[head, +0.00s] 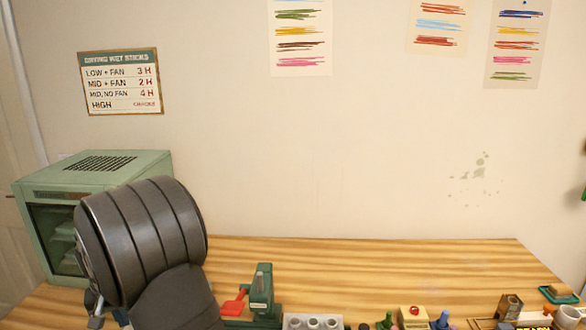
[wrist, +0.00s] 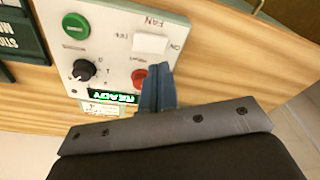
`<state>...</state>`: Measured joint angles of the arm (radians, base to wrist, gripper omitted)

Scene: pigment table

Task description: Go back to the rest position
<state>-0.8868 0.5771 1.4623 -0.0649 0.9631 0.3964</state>
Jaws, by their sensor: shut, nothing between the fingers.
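My gripper (wrist: 158,70) shows in the wrist view, its two blue-grey fingers closed together with nothing between them. The fingertips appear beside a red round button (wrist: 138,77) on a pale control panel (wrist: 108,38). Whether they touch the panel cannot be told. In the head view my dark arm fills the lower left, in front of a green cabinet (head: 40,190), and I cannot make out the fingers there.
The panel has a green button (wrist: 75,24), a black knob (wrist: 84,69), a white fan switch (wrist: 150,43) and a lit READY display (wrist: 113,96). A green press with a red lever (head: 235,304), a grey block with holes (head: 313,322) and small items line the table's front. The wooden table (head: 400,270) behind is clear.

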